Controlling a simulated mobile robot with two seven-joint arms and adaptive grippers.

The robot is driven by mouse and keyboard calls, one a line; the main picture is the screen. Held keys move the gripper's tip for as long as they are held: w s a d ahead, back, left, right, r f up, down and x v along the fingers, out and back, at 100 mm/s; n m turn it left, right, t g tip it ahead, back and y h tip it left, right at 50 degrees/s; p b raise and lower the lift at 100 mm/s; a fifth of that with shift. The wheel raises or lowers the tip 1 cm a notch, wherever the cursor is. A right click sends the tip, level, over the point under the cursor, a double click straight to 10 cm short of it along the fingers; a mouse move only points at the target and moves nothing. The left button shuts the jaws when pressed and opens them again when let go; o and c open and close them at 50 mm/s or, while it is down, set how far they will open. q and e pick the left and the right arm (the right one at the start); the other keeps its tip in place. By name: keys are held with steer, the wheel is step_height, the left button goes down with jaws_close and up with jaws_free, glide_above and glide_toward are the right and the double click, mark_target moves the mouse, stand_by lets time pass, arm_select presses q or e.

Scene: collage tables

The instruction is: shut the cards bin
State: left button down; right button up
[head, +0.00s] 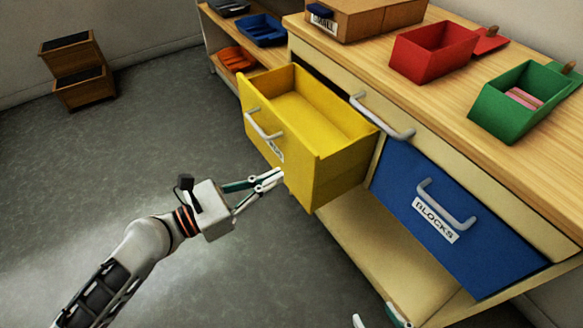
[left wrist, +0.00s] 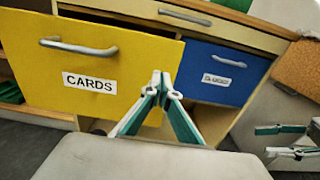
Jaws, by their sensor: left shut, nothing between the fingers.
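The cards bin (head: 300,170) is a yellow drawer pulled well out of the cabinet; its inside looks empty. Its front, with a grey handle and a CARDS label, fills the left of the left wrist view (left wrist: 130,65). My left gripper (head: 279,176) is shut and empty, close to the lower right part of the yellow front. In the left wrist view its fingertips (left wrist: 160,76) overlap the front's right edge; I cannot tell whether they touch. My right gripper (head: 376,317) is partly cut off at the bottom edge, its fingers apart; it also shows in the left wrist view (left wrist: 270,141).
The blue blocks drawer (head: 395,190) is beside the yellow one and looks shut. Red (head: 430,52) and green (head: 510,118) open boxes stand on the wooden top. A small step unit (head: 82,88) stands far left.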

mark_target(304, 163)
arm_select(q)
steer(key=x, duration=0.4)
steer(key=shift+w+d+f, duration=0.1)
steer(key=shift+d, duration=0.2)
steer(key=shift+w+d, duration=0.15)
steer(key=shift+d, duration=0.05)
